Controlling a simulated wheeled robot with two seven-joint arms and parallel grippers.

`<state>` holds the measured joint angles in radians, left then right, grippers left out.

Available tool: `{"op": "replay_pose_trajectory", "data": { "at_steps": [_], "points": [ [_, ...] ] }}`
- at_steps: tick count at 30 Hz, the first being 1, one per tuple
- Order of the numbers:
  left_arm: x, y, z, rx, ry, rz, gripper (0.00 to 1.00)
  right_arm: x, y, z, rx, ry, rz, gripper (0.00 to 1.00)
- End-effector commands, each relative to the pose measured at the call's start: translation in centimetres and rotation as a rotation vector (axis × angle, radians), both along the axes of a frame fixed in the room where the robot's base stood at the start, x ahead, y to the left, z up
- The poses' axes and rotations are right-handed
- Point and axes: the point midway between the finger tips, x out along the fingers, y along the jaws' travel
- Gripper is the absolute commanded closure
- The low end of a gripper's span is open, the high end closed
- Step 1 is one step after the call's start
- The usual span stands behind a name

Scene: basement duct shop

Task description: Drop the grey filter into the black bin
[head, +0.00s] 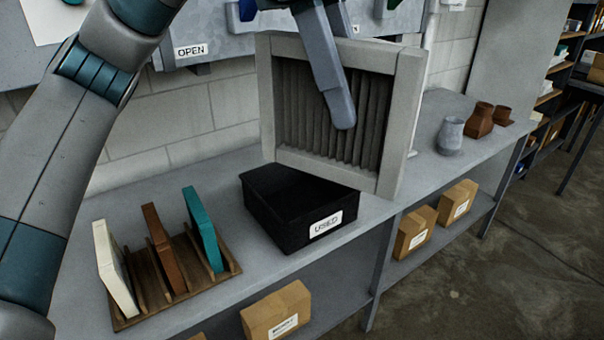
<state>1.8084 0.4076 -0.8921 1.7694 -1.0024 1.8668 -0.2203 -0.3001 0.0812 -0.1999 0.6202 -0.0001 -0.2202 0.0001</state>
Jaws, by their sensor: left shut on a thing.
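The grey filter (291,103) is a square pleated panel in a pale grey frame, upright and slightly tilted in the head view. My left gripper (338,112) is shut on it, with a finger lying across the pleated face. The filter hangs above the bench, and its lower edge overlaps the back right of the black bin (277,222) in the picture. The bin is open-topped, labelled "USED", and looks empty where its inside shows; the filter hides part of its back rim. My right gripper is not in view.
A wooden rack (182,282) at the left of the bench (200,180) holds white, brown and teal panels. A grey pot (450,136) and brown fittings (480,121) stand at the right. Cardboard boxes (276,310) sit on the lower shelf.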

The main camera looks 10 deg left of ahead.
Motion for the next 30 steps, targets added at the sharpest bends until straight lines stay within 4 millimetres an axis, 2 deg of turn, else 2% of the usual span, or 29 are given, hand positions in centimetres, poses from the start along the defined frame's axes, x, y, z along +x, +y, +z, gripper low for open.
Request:
{"op": "replay_pose_trajectory", "data": {
  "at_steps": [1,3,12,24,30],
  "points": [
    [0.5,1.0,-1.6,-0.002,0.008,-0.046,1.00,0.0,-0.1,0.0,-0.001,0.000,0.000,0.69],
    [1.1,2.2,-3.5,-0.001,0.008,-0.123,1.00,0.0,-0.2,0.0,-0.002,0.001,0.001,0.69],
    [3.6,7.4,-11.4,0.001,0.006,-0.434,1.00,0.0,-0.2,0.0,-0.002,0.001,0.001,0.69],
    [6.4,13.1,-20.1,0.002,0.005,-0.778,1.00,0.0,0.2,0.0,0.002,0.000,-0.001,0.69],
    [7.4,15.0,-23.2,0.001,0.003,-0.905,1.00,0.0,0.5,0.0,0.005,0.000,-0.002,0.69]
  ]
}}
